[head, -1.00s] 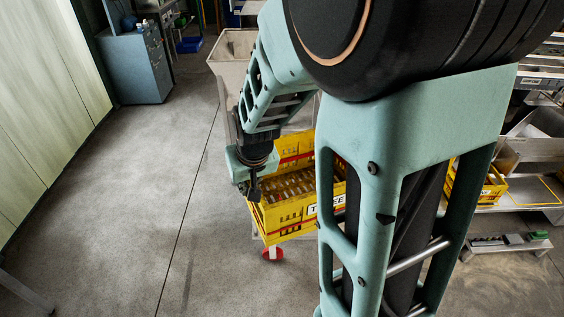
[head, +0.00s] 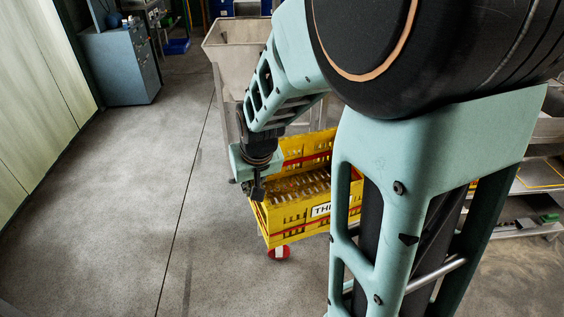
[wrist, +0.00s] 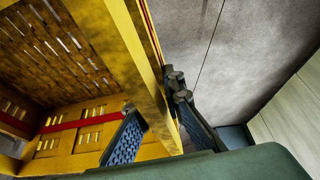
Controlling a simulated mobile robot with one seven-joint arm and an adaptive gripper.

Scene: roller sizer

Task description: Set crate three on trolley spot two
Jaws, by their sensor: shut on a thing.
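Crate three (head: 290,216) is a yellow slatted crate with red stripes and a white label reading "TH…", the rest hidden behind my arm. My gripper (head: 257,188) is at its left corner in the head view. In the wrist view my gripper (wrist: 158,122) is shut on the wall of crate three (wrist: 142,60), one finger inside and one outside. The crate's inside shows a slatted floor and no contents I can make out. A red and white wheel (head: 279,252) shows just below the crate, perhaps the trolley's. The trolley's top and spots are hidden, so I cannot tell whether the crate touches it.
A pale hopper-like bin (head: 240,55) stands behind the crate. A blue-grey cabinet (head: 120,65) stands at the far left, near the pale wall panels (head: 40,100). Metal shelving (head: 530,185) is at the right, partly behind my arm. The floor at left is clear.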

